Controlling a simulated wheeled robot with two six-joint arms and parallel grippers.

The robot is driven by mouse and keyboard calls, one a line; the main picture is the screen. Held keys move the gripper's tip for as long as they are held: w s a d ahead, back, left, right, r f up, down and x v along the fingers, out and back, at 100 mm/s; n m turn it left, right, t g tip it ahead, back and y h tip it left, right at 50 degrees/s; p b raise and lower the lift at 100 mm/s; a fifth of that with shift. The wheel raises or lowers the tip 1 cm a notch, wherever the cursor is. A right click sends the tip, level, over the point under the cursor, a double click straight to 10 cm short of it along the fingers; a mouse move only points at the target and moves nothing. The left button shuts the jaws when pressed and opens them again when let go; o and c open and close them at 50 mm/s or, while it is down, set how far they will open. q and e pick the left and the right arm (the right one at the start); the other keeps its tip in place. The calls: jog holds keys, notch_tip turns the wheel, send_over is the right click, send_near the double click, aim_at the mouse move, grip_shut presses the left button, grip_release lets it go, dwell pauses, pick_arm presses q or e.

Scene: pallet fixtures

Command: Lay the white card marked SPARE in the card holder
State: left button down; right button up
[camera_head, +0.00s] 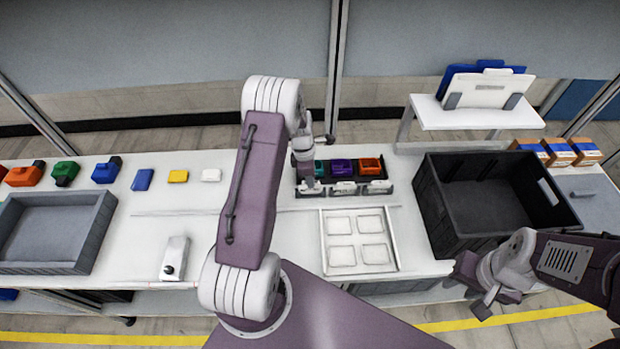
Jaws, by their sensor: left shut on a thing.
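My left gripper (308,181) is over the left end of a dark rack and is shut on a small white card (312,187). The fingers and arm hide part of the card, and no marking on it can be read. Two more white cards, a middle one (345,188) and a right one (379,187), stand in dark holders (389,192) along the rack's front edge. The held card is in line with them at the left; I cannot tell whether it touches a holder. My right gripper (486,296) is low at the table's front right, away from the rack, its jaw opening unclear.
Teal (318,167), purple (342,166) and orange (370,165) pieces sit behind the cards. A white tray (328,240) with four recesses lies in front. A black crate (434,215) stands right, a grey tray (90,240) left. Blue, yellow and white blocks (211,175) lie left of my arm.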

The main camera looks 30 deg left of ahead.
pick_arm(q)
jog(key=shift+f+b, duration=0.35)
jog(key=shift+f, duration=0.4)
dwell(0.8)
jog(key=c, duration=1.3)
grip_release()
jog(key=shift+c, duration=0.2)
jog(key=r, duration=0.3)
jog(key=r+b, duration=0.1)
jog(key=r, duration=0.2)
jog(key=a+r, duration=0.1)
jog(key=r, duration=0.2)
jog(key=shift+s, duration=0.3)
